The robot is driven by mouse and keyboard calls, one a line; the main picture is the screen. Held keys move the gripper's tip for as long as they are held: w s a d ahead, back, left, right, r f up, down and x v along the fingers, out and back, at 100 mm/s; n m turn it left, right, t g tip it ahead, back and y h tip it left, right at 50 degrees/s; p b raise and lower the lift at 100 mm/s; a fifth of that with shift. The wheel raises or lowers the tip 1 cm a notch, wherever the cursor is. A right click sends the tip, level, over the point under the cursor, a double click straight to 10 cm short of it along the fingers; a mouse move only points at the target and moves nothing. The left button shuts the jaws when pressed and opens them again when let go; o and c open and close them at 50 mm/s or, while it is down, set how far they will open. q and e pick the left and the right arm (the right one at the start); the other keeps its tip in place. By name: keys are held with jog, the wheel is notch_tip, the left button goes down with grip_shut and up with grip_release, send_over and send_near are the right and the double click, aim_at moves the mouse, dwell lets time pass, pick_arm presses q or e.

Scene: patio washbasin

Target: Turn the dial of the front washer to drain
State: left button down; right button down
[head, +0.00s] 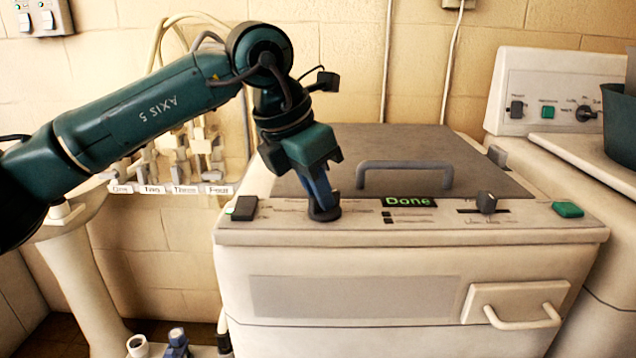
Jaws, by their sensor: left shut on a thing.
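The front washer (345,260) is a cream machine with a grey lid and a lid handle (405,168). Its top front panel carries a dark dial (325,211) left of the middle. My left gripper (322,205) reaches down from above and is shut on the dial; its fingers hide most of the dial and its pointer. A small display (408,202) right of the dial reads "Done" in green. Lettering around the dial is too small to read. My right gripper is not in view.
The panel also has a dark switch (243,208), a slider knob (486,202) and a green button (567,209). A second machine (560,100) with a dark green tub (618,125) stands at right. A pedestal basin (75,215) and labelled hooks (170,188) are at left.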

pick_arm(q)
jog(key=m+p, duration=0.1)
jog(key=m+g+p, duration=0.1)
jog(key=m, duration=0.1)
jog(key=shift+w+a+r+m+h, duration=0.1)
jog(key=shift+w+m+h, duration=0.1)
jog(key=shift+m+h, duration=0.15)
jog(key=shift+m+g+p, duration=0.4)
jog(key=shift+m+p, duration=0.1)
jog(key=shift+m, duration=0.25)
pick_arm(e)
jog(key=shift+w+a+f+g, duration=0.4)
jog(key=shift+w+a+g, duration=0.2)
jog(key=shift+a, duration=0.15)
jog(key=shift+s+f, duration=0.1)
pick_arm(q)
jog(key=c, duration=1.4)
grip_release()
jog(key=shift+c, duration=0.2)
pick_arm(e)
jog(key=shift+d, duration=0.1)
pick_arm(q)
jog(key=w+v, duration=0.1)
jog(key=v, duration=1.2)
jog(key=shift+s+p, duration=0.4)
jog(key=shift+p, duration=0.05)
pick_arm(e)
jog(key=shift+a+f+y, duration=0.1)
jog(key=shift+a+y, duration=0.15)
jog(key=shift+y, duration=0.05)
